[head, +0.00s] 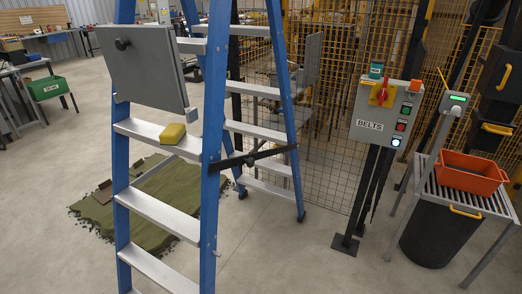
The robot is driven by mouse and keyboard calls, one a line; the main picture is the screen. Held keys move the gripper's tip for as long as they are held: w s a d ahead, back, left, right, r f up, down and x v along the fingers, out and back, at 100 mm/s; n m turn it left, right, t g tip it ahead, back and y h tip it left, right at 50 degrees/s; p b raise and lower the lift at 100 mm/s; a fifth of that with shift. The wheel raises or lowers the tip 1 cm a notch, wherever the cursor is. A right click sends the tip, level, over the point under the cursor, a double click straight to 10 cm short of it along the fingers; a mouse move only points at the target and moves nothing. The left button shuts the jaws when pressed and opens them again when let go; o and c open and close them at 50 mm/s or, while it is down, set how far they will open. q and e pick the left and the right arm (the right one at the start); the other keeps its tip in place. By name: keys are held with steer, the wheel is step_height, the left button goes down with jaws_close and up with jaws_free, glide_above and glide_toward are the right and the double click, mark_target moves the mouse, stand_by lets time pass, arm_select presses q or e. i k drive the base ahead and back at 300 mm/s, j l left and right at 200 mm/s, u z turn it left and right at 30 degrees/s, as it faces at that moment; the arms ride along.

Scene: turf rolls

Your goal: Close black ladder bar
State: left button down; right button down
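A blue stepladder (213,150) with light grey treads stands in the middle of the head view, its front and rear legs spread apart. The black ladder bar (232,163) runs between the front right leg and the rear leg, with a small dark joint or knob near its middle. It looks nearly straight, rising slightly to the right; I cannot tell whether its joint is locked. Neither of my grippers shows in the view.
A grey panel (150,75) with a black knob hangs at the ladder's upper front. A yellow sponge-like block (172,133) lies on a tread. Green turf (150,215) covers floor behind. A BELTS control box (383,113) and a slatted table with an orange bin (468,172) stand right.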

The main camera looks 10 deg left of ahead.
mark_target(249, 159)
steer(key=i+l+u, duration=0.15)
steer(key=l, duration=0.25)
steer(key=i+l+u, duration=0.15)
steer(key=l, duration=0.3)
steer(key=i+l+u, duration=0.15)
steer(key=l, duration=0.25)
steer(key=i+l+u, duration=0.1)
steer(key=i+l, duration=0.15)
steer(key=l, duration=0.15)
